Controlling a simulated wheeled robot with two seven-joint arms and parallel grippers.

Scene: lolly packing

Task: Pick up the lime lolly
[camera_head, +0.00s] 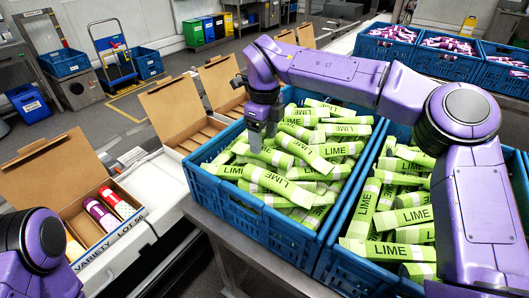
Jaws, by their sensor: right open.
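Many green lime lollies (296,146) lie in a loose pile in a blue crate (268,228) at the centre. Their wrappers are green with pale ends and read LIME. My right arm reaches over the crate from the right, and its gripper (257,147) points down at the crate's left part, close above the pile. The gripper is open; I cannot tell whether its tips touch a lolly. My left arm shows only in part at the lower left, and its gripper is out of view.
A second crate (350,275) of lime lollies adjoins on the right. At left, an open variety box (135,222) holds red, purple and orange lollies in compartments. More open cardboard boxes (178,108) stand behind it. Crates of purple lollies (445,62) are at the back right.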

